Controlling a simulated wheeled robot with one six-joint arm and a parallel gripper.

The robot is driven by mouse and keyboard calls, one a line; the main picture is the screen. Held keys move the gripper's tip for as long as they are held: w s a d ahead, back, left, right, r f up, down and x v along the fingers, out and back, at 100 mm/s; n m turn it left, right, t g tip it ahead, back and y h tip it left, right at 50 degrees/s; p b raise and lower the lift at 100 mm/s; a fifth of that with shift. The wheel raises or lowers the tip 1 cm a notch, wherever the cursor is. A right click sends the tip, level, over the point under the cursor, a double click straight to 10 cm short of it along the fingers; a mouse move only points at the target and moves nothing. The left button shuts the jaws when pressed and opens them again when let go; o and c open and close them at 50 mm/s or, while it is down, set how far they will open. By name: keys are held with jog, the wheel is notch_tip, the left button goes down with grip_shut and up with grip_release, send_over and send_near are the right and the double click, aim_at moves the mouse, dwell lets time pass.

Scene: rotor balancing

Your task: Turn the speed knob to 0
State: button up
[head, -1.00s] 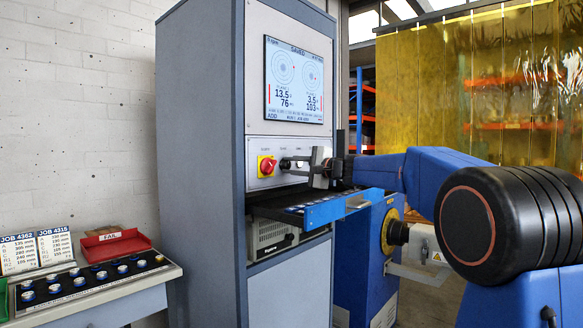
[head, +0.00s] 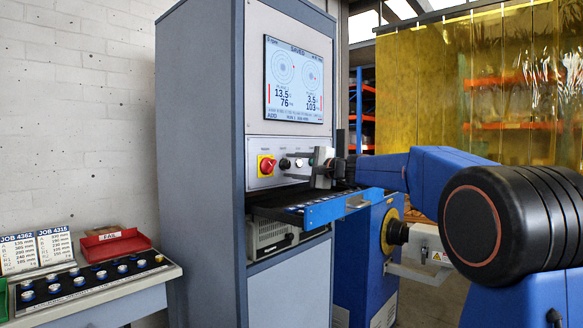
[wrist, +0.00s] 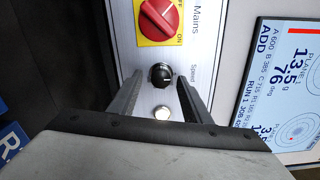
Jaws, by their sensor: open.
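The black speed knob (wrist: 160,75) sits on the pale control panel in the wrist view, under the word "Speed". It also shows in the head view (head: 285,164), left of my gripper. My gripper (wrist: 159,84) is open and empty. In the wrist view its two fingers stand on either side of the knob, with gaps between; I cannot tell how far their tips are from the panel. The knob's pointer mark and scale are too small to read. In the head view my gripper (head: 308,167) is in front of the panel, right of the knob.
The red mains switch (wrist: 159,18) on its yellow plate is beside the knob. A pale round button (wrist: 162,113) lies on the other side. The screen (head: 293,81) is above the panel. An open blue drawer (head: 325,209) juts out just below my gripper.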

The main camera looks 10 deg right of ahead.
jog(key=v, duration=1.6)
jog(key=shift+s, duration=0.25)
jog(key=shift+d, duration=0.15)
